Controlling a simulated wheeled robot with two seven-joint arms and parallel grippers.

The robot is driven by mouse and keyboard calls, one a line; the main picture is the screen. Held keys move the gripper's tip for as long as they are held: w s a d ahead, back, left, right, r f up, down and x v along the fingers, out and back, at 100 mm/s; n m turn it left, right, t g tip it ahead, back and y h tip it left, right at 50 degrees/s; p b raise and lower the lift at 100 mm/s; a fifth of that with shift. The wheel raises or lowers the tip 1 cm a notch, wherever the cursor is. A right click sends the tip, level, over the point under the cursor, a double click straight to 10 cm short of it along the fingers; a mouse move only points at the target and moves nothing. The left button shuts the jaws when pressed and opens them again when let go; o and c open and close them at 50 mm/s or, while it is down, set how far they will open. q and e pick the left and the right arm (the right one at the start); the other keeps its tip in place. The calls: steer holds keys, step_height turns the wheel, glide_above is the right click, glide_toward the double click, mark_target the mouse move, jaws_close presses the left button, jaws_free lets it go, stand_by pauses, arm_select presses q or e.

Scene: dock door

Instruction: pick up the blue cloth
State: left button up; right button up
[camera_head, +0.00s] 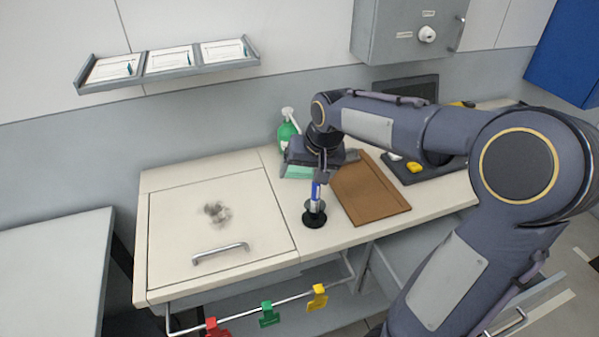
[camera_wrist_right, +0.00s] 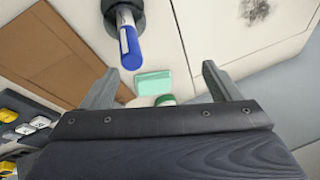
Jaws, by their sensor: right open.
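I see no plainly blue cloth in either view. A mint-green flat piece (camera_head: 297,172), perhaps a folded cloth, lies on the counter behind the marker stand, partly hidden by my right gripper. It also shows in the right wrist view (camera_wrist_right: 154,83), framed between the fingers. My right gripper (camera_head: 326,171) is open and empty, above the counter close to the piece; the exact gap cannot be told. Its two fingers show apart in the wrist view (camera_wrist_right: 161,69). My left gripper is not in view.
A blue marker (camera_head: 316,191) stands upright in a black holder (camera_head: 314,218) just in front of the gripper. A green spray bottle (camera_head: 287,131) stands behind, a brown board (camera_head: 371,192) to the right. A smudged panel (camera_head: 170,240) with a handle is left; coloured clips hang below.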

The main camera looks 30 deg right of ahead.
mark_target(299, 170)
steer(key=o, duration=0.3)
steer(key=w+d+f+m+h, duration=0.1)
steer(key=w+d+f+h, duration=0.1)
steer(key=w, duration=0.8)
step_height(299, 170, down, 2)
steer(key=shift+w+d+g+h+b, duration=0.15)
steer(key=shift+d+g+h+b, duration=0.2)
steer(key=shift+d, duration=0.5)
steer(key=x, duration=0.2)
steer(key=p+x, duration=0.1)
steer(key=x, duration=0.2)
steer(key=p+x, duration=0.1)
steer(key=x, duration=0.2)
steer(key=shift+d+r, duration=0.1)
steer(key=shift+d, duration=0.3)
steer(key=shift+h, duration=0.25)
steer(key=c, duration=1.1)
steer(key=shift+r, duration=0.1)
